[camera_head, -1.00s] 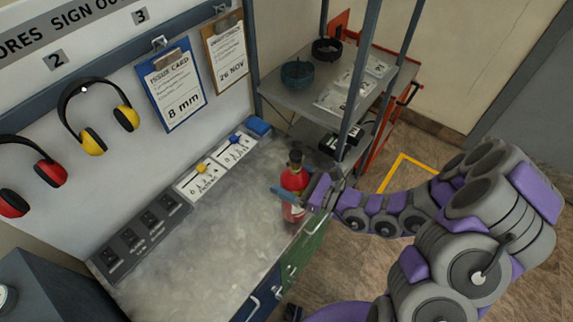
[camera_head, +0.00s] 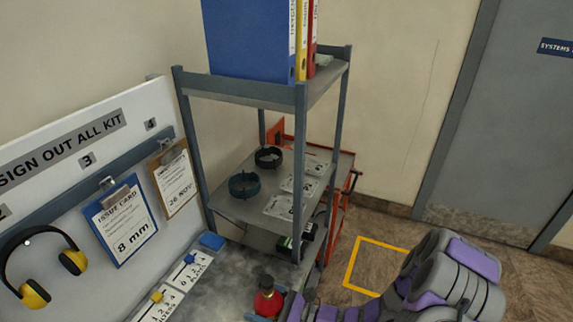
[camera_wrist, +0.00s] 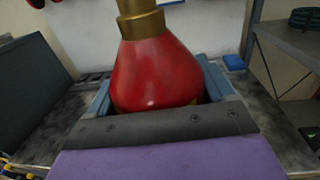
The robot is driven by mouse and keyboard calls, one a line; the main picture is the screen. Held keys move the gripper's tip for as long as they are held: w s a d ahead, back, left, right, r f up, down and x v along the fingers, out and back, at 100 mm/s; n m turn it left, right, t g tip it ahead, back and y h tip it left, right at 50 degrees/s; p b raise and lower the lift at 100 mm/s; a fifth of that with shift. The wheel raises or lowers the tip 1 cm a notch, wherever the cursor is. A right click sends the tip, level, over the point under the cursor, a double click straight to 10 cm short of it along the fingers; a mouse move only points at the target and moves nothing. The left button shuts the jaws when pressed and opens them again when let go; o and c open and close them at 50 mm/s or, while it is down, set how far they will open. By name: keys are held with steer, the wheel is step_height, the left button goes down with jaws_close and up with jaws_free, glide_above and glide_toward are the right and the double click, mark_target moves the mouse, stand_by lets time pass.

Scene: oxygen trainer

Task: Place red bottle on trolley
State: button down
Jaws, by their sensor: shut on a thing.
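The red bottle (camera_head: 267,302) has a dark top and is at the bottom edge of the head view, over the grey bench. In the wrist view the red bottle (camera_wrist: 155,70) is close up, with a brass-coloured neck, upright between the blue fingers. My gripper (camera_wrist: 158,98) is shut on it. The bottle's lower part is hidden. An orange-red framed trolley (camera_head: 340,205) stands behind and right of the grey shelf rack, which hides most of it.
The shelf rack (camera_head: 188,140) holds dark rings, cards and binders. The bench (camera_head: 228,275) carries cards with sliders. A yellow floor outline (camera_head: 352,265) lies right of the rack, its inside clear. A grey door (camera_head: 490,130) is at right.

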steer(key=w+d+f+m+t+h+b, duration=0.2)
steer(key=w+d+m+t+h+b, duration=0.7)
steer(key=w+d, duration=1.1)
step_height(320, 180, up, 14)
steer(key=w+d+m+t+h+b, duration=0.1)
steer(key=m+t+h, duration=0.1)
steer(key=h, duration=0.1)
steer(key=shift+w+d+f+t, duration=0.15)
steer(key=shift+w+d+t, duration=0.05)
steer(key=shift+t, duration=0.1)
steer(key=shift+w, duration=0.1)
